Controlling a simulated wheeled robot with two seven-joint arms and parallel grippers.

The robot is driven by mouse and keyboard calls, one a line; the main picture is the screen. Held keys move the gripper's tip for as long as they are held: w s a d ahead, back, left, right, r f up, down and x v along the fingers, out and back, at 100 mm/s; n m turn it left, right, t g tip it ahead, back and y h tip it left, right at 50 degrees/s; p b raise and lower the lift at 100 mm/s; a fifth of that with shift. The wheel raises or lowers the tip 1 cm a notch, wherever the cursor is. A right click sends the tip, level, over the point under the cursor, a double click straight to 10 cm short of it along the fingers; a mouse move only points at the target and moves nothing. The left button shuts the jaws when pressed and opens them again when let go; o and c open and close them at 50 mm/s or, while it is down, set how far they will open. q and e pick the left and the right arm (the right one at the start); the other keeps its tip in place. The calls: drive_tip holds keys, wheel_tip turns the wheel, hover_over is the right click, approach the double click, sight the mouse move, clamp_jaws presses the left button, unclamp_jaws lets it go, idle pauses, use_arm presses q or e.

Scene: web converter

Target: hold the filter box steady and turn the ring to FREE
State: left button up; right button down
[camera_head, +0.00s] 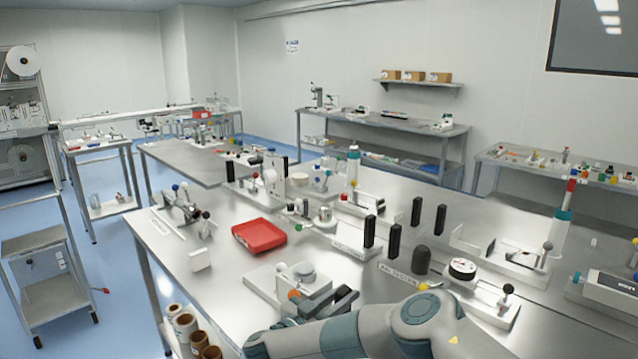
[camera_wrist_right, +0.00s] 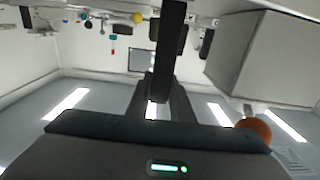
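A white block with a pale grey round part (camera_head: 303,271) stands on a white base plate (camera_head: 262,283) at the front middle; I take it for the filter box and its ring, but no FREE mark is readable. An orange knob (camera_head: 292,295) sits low on its near side. My right gripper (camera_head: 347,297) is close in front of it, apart as far as I can tell. Its two dark fingers look parted, with nothing clearly held. In the right wrist view, a large grey box face (camera_wrist_right: 262,60) and the orange knob (camera_wrist_right: 255,131) lie to the right. My left gripper is not in view.
A red tray (camera_head: 259,236) lies behind the block. Black posts (camera_head: 369,231), a dark domed piece (camera_head: 421,260) and a black-and-white dial unit (camera_head: 462,268) stand to the right. Bare metal table (camera_head: 215,285) shows at the left.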

idle(0.3)
drive_tip(key=shift+r, duration=0.15)
drive_tip(key=shift+w, duration=0.1)
drive_tip(key=shift+f+b, duration=0.4)
